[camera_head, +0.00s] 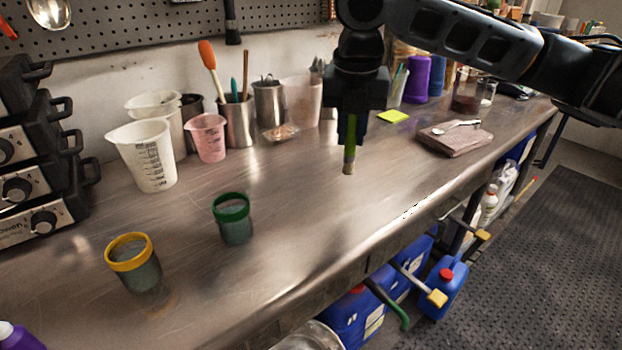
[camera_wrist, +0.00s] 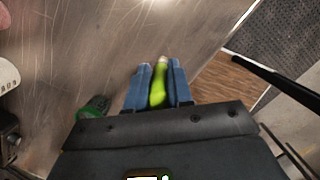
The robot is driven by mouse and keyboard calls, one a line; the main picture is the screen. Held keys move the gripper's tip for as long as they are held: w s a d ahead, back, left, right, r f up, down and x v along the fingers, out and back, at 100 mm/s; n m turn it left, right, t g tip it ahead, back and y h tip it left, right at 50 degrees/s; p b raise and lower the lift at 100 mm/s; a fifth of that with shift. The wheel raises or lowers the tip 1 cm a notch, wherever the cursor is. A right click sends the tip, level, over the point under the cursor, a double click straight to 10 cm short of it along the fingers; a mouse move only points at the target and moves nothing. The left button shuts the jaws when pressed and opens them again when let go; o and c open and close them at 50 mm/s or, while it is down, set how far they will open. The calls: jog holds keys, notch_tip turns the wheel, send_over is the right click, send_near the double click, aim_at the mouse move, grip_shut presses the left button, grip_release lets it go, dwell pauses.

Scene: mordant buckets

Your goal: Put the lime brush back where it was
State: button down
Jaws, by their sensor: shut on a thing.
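My gripper (camera_head: 351,122) is shut on the lime brush (camera_head: 349,158), which hangs upright with its bristle end down above the steel bench. In the wrist view the lime handle (camera_wrist: 158,88) sits between the two blue fingers of my gripper (camera_wrist: 157,85). The upper part of the brush is hidden by the gripper. A bucket with a green rim (camera_head: 232,220) stands on the bench to the left of the brush, and its rim also shows in the wrist view (camera_wrist: 95,106). A bucket with a yellow rim (camera_head: 132,265) stands further left and nearer.
Measuring jugs (camera_head: 150,155), a pink beaker (camera_head: 207,139) and steel tool cups (camera_head: 238,122) line the back.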

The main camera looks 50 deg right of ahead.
jog(key=shift+w+a+f, duration=0.7)
jog(key=shift+w+f, duration=0.1)
jog(key=shift+f, duration=0.55)
jog(key=shift+w+a+f, duration=0.75)
jog(key=shift+w+f, duration=0.1)
jog(key=shift+f, duration=0.5)
jog(key=shift+w+a+f, duration=0.7)
jog(key=shift+w+f, duration=0.1)
jog(key=shift+f, duration=0.55)
jog(key=shift+f, duration=0.1)
jog(key=c, duration=1)
grip_release()
jog(key=v, duration=1.2)
jog(key=shift+p, duration=0.3)
jog(key=shift+a, duration=0.1)
